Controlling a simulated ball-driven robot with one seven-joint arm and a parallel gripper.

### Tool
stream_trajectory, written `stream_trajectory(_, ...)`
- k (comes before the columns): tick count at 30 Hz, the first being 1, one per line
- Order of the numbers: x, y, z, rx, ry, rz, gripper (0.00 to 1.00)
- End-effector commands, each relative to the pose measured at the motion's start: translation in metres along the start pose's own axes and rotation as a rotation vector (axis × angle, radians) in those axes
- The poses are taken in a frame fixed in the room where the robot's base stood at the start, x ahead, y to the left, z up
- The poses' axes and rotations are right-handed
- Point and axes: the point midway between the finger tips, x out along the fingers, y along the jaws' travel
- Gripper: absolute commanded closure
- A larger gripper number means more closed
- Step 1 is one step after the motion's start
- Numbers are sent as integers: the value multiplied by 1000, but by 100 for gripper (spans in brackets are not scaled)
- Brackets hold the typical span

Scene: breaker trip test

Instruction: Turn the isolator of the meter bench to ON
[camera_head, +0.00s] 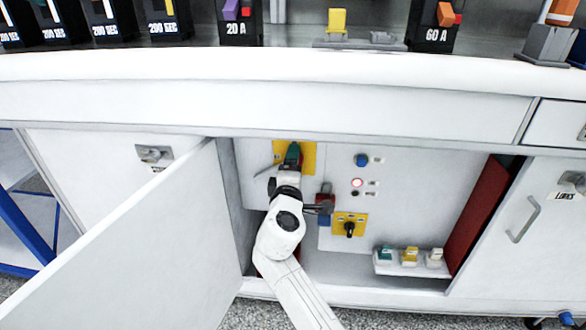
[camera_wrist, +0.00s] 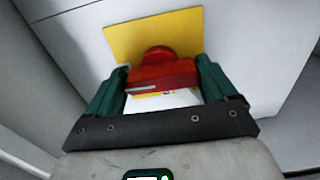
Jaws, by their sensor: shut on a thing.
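The isolator's red handle (camera_wrist: 162,73) sits on a yellow plate (camera_wrist: 125,38) in the wrist view. It lies roughly crosswise there, with a white mark near its left end. My gripper (camera_wrist: 160,80) is shut on this handle, one green finger at each end. In the camera_head view my gripper (camera_head: 292,154) is inside the open cupboard of the bench, in front of the yellow plate (camera_head: 309,158). The red handle is hidden there behind my gripper. Any ON or OFF lettering is too hidden or small to read.
An open white door (camera_head: 130,245) stands left of my arm. To the right are a blue knob (camera_head: 362,160), a lit lamp (camera_head: 357,183), a black knob (camera_head: 349,229) on yellow, and a small shelf (camera_head: 408,269) with coloured items. The bench top (camera_head: 290,65) overhangs above.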

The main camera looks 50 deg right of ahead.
Motion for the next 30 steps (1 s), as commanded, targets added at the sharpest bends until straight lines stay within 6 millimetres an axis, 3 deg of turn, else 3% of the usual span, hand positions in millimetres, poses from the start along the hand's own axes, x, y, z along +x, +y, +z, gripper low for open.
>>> stream_trajectory(4, 0, -2, 1, 1, -3, -4, 45)
stream_trajectory(5, 0, -2, 1, 1, -3, -4, 13)
stream_trajectory(9, 0, -2, 1, 1, -3, -3, 0)
stream_trajectory(20, -10, 0, 0, -1, 0, -3, 0)
stream_trajectory(30, -72, 0, 0, -2, 2, -4, 0)
